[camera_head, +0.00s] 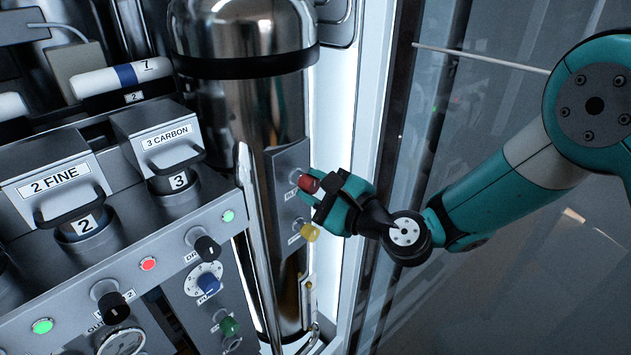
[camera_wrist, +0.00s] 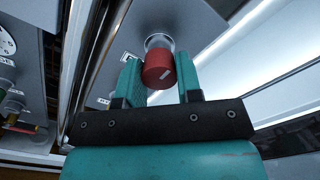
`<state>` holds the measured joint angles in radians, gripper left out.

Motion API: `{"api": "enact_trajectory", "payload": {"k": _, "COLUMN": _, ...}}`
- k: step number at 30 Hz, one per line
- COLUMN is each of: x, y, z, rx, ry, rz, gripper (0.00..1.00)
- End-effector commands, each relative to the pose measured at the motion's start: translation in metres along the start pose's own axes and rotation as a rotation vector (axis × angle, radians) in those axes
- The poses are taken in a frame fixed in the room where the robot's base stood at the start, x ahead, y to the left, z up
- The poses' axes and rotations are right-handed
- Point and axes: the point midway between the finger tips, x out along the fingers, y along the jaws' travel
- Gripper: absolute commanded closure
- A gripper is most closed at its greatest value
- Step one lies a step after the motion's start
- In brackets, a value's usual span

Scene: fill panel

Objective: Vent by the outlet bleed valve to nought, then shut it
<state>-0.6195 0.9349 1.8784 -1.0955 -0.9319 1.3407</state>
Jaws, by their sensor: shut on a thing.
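A red knob (camera_head: 308,184) sits on a small metal plate on the front of the tall steel cylinder in the head view. My gripper (camera_head: 325,189) is at this knob and shut on it. In the wrist view the red knob (camera_wrist: 158,70) with a pale mark stands between the two teal fingers of my gripper (camera_wrist: 159,78). A yellow knob (camera_head: 309,232) is just below on the same plate, clear of the gripper. The labels beside both knobs are partly hidden or too small to read, so I cannot tell which is the outlet bleed valve.
The tall steel cylinder (camera_head: 240,30) stands behind the plate. To the left is a panel with canisters marked 2 FINE (camera_head: 55,182) and 3 CARBON (camera_head: 167,137), black knobs, a blue knob (camera_head: 208,284), a green knob (camera_head: 229,326) and a gauge (camera_head: 122,343). A white frame edge (camera_head: 375,120) is close to the right.

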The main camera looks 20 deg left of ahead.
Motion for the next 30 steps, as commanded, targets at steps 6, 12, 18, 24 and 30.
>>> {"api": "enact_trajectory", "payload": {"k": 6, "x": -0.0006, "y": 0.002, "z": -0.0011, "rx": 0.031, "ry": 0.003, "rz": 0.004, "gripper": 0.91}}
{"api": "enact_trajectory", "payload": {"k": 12, "x": -0.0006, "y": 0.0023, "z": -0.0014, "rx": 0.033, "ry": 0.003, "rz": 0.004, "gripper": 0.91}}
{"api": "enact_trajectory", "payload": {"k": 18, "x": -0.0006, "y": 0.0024, "z": -0.0014, "rx": 0.032, "ry": 0.003, "rz": 0.005, "gripper": 0.58}}
{"api": "enact_trajectory", "payload": {"k": 24, "x": -0.0003, "y": 0.0015, "z": -0.0007, "rx": 0.031, "ry": 0.001, "rz": 0.003, "gripper": 0.42}}
{"api": "enact_trajectory", "payload": {"k": 30, "x": -0.0001, "y": 0.0009, "z": -0.0004, "rx": 0.03, "ry": 0.001, "rz": 0.001, "gripper": 0.42}}
